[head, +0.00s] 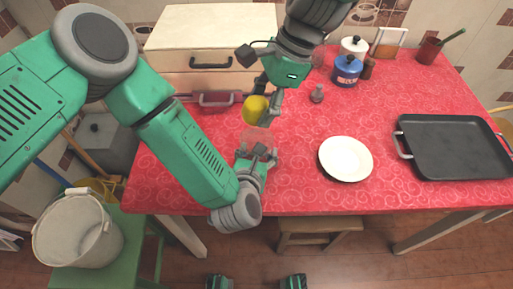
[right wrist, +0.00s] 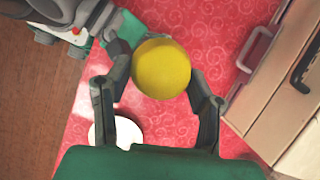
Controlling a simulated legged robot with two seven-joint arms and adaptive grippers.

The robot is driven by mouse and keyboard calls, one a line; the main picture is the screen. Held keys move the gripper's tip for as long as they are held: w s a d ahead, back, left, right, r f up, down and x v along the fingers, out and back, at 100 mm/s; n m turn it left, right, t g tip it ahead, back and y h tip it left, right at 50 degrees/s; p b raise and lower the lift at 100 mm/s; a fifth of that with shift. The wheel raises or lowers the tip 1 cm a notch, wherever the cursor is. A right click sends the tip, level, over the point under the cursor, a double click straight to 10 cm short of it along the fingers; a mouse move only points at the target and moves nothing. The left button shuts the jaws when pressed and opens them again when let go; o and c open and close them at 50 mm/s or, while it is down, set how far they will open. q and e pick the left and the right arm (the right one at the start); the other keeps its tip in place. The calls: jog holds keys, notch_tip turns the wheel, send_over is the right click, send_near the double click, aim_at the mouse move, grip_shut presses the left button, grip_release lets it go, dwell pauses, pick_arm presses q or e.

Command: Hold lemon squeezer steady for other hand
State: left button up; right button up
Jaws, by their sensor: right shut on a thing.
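My right gripper (head: 264,102) reaches in from the top of the head view and is shut on a yellow lemon (head: 255,109). In the right wrist view the lemon (right wrist: 161,69) sits between the fingertips. A pale pinkish, see-through round thing, seemingly the lemon squeezer (head: 257,140), is just below the lemon in the head view. My left gripper (head: 258,155) is right at its near side, its fingers pointing towards it. I cannot tell whether these fingers grip it. The red cloth behind blends with the squeezer's outline.
A white plate (head: 345,159) and a black tray (head: 455,147) lie to the right on the red table cloth (head: 300,190). A small shaker (head: 317,94), a blue pot (head: 347,71) and a white pot (head: 354,47) stand behind. A drawer box (head: 210,50) stands at the back left.

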pick_arm(q)
jog(key=o, duration=1.5)
jog(key=shift+s, duration=0.1)
jog(key=v, duration=1.1)
jog(key=shift+s+a+r, duration=0.1)
jog(key=shift+s+r, duration=0.05)
jog(key=shift+s, duration=0.2)
